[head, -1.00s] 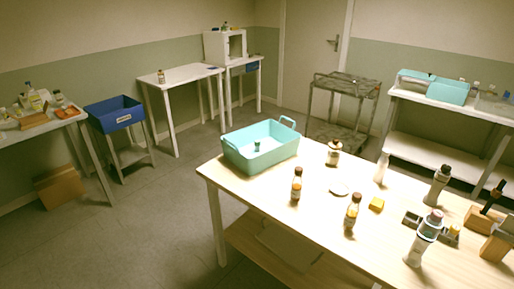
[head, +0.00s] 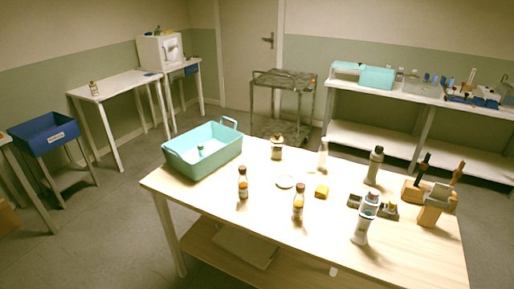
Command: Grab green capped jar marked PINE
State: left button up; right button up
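No label reading PINE is legible at this size. A small bottle with a dark, greenish cap (head: 200,151) stands inside the teal basket (head: 190,172) at the table's back left corner. A squat jar with a dark cap and pale label (head: 277,150) stands right of the basket near the back edge; its cap colour is unclear. Two amber dropper-style bottles stand nearer the front, one on the left (head: 243,184) and one further right (head: 299,204). Neither of my grippers is in view.
A grey cart (head: 283,80) and shelves stand behind.

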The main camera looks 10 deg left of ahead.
aim_at(200, 147)
jog(key=i+j+z, duration=0.15)
jog(key=j+z, duration=0.25)
jog(key=i+j+z, duration=0.1)
jog(key=j+z, duration=0.2)
jog(key=z, duration=0.15)
jog(key=j+z, duration=0.8)
